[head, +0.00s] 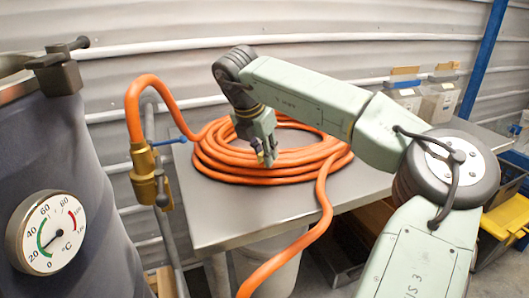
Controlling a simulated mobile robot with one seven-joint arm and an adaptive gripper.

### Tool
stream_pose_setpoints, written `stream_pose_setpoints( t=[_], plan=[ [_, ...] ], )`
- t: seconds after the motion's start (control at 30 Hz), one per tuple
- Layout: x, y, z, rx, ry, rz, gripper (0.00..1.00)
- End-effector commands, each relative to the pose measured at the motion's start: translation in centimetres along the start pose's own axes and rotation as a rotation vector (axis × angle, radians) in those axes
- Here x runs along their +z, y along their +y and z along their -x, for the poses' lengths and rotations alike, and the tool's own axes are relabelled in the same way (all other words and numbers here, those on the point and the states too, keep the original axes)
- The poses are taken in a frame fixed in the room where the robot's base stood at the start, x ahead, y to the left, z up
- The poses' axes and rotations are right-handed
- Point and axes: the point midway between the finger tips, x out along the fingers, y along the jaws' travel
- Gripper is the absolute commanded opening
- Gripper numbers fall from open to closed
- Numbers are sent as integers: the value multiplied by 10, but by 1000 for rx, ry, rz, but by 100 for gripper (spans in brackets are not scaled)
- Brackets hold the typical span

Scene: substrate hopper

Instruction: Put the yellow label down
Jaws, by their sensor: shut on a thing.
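My gripper (267,160) points down over the coiled orange hose on the metal table. The hose coil (213,160) lies around and under the gripper.
The metal table (215,212) has bare room at its front left. A yellow bin (508,216) is at far right.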

Motion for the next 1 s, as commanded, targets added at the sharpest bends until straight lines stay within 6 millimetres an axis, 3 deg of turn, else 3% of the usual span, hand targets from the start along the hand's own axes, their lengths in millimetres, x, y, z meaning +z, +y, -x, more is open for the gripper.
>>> stream_pose_setpoints(
  t=[0.37, 0.4, 0.67, 1.0],
  plan=[
    [-2, 0, -6, 0, -1, 0, 8],
    [-2, 0, -6, 0, -1, 0, 22],
    [-2, 0, -6, 0, 0, 0, 39],
    [-2, 0, -4, 0, 0, 0, 39]
  ],
)
